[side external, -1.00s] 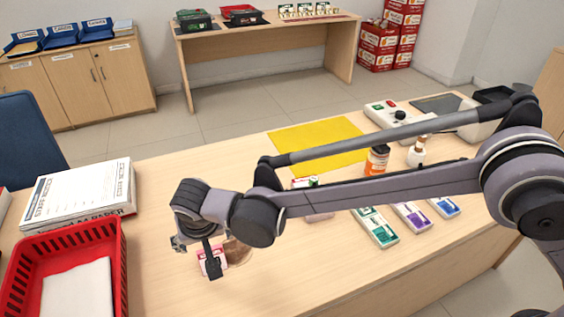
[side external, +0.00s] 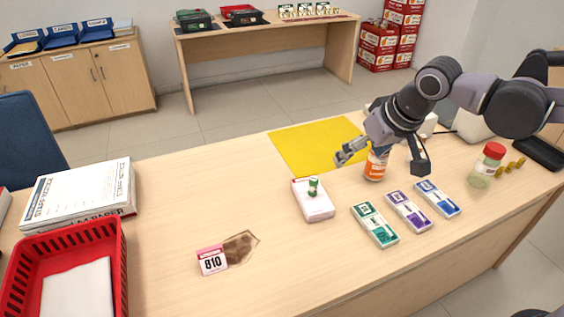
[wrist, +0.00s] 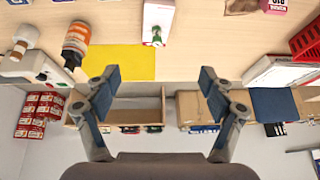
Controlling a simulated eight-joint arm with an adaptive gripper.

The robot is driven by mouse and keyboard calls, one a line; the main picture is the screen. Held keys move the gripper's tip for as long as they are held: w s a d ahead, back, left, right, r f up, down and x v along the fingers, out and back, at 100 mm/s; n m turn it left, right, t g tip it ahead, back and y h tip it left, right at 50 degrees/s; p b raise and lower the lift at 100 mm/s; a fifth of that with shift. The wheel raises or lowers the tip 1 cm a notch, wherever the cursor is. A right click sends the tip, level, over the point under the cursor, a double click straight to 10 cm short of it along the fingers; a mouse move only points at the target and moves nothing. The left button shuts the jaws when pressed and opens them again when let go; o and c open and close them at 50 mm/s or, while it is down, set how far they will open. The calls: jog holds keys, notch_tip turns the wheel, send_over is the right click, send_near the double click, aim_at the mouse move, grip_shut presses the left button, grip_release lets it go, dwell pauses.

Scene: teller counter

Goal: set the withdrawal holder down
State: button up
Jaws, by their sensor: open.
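Nothing in view is legibly marked as the withdrawal holder. A small pink and white holder numbered 810 (side external: 212,260) stands upright on the counter, beside a flat brown piece (side external: 241,247); its pink edge shows at the top of the wrist view (wrist: 276,5). A white and pink box (side external: 316,207) with a small green-topped piece on it stands nearer the middle, also in the wrist view (wrist: 157,14). My gripper (side external: 384,158) is open and empty, raised at the right near the orange bottle (side external: 374,168). Its two fingers are spread in the wrist view (wrist: 160,85).
Green (side external: 374,225), purple (side external: 408,212) and blue (side external: 437,198) packs lie at the right front. A red-lidded jar (side external: 488,166) stands farther right. A yellow mat (side external: 305,147) lies behind. A red basket (side external: 110,260) and paper stack (side external: 80,195) fill the left. The middle front is clear.

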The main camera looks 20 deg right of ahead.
jog(key=s+d+f+t, duration=0.1)
jog(key=s+d+f, duration=0.2)
jog(key=s+d, duration=0.9)
jog(key=shift+s+d+f+t+h, duration=0.3)
jog(key=shift+d+f, duration=0.1)
jog(key=shift+d, duration=0.25)
dwell(0.3)
